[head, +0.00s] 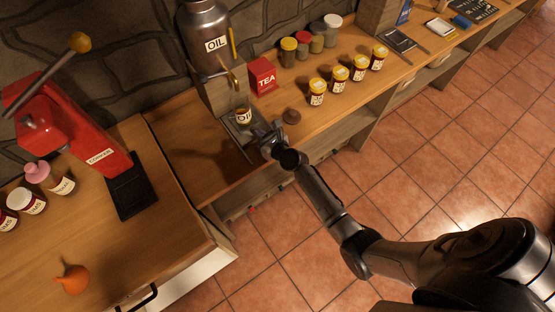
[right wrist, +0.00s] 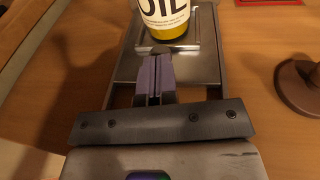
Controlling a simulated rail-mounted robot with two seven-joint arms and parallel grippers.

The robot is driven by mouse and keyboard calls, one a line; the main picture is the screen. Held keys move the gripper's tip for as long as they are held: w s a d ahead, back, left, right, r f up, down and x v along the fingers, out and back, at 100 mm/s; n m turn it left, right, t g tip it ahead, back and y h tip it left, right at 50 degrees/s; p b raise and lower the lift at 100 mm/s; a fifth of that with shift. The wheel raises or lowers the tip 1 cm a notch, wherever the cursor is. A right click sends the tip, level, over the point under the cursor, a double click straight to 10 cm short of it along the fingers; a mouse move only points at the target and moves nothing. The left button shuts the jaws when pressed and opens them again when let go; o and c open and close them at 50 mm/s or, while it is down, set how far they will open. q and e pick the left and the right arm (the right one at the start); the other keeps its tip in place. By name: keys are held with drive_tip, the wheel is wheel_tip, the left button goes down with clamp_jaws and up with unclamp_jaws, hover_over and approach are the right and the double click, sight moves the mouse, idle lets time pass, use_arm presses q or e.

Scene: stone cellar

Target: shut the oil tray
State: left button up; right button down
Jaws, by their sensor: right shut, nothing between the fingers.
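The oil tray (head: 232,128) is a grey metal tray below the tap of the metal oil dispenser (head: 208,42), on the wooden counter. A jar labelled OIL (head: 243,116) stands upright on it. In the right wrist view the tray (right wrist: 207,62) stretches out under my fingers, and the jar (right wrist: 165,14) stands just beyond the fingertips. My right gripper (head: 262,132) is shut and empty, at the near end of the tray. Its fingers (right wrist: 158,58) point at the jar; I cannot tell whether they touch the tray. My left gripper is not in view.
A dark brown round object (head: 291,117) stands right of the tray, close to my right gripper. A red TEA box (head: 262,76) and several yellow-lidded jars (head: 340,78) stand farther right. A red press (head: 75,120) stands left. The counter left of the tray is bare.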

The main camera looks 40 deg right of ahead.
drive_tip(key=shift+f, duration=0.1)
drive_tip(key=shift+s+r+p, duration=0.25)
drive_tip(key=shift+r+p, duration=0.05)
drive_tip(key=shift+p, duration=0.05)
drive_tip(key=s, duration=0.1)
drive_tip(key=p, duration=0.1)
drive_tip(key=s, duration=0.1)
drive_tip(key=shift+s+r, duration=0.25)
drive_tip(key=shift+s, duration=0.1)
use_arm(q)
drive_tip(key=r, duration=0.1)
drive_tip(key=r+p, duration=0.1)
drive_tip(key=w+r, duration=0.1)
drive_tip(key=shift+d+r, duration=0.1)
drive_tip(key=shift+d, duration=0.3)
use_arm(e)
drive_tip(key=s+d+r, duration=0.1)
drive_tip(key=s, duration=0.9)
drive_tip(key=shift+s+r, duration=0.25)
drive_tip(key=shift+s, duration=0.05)
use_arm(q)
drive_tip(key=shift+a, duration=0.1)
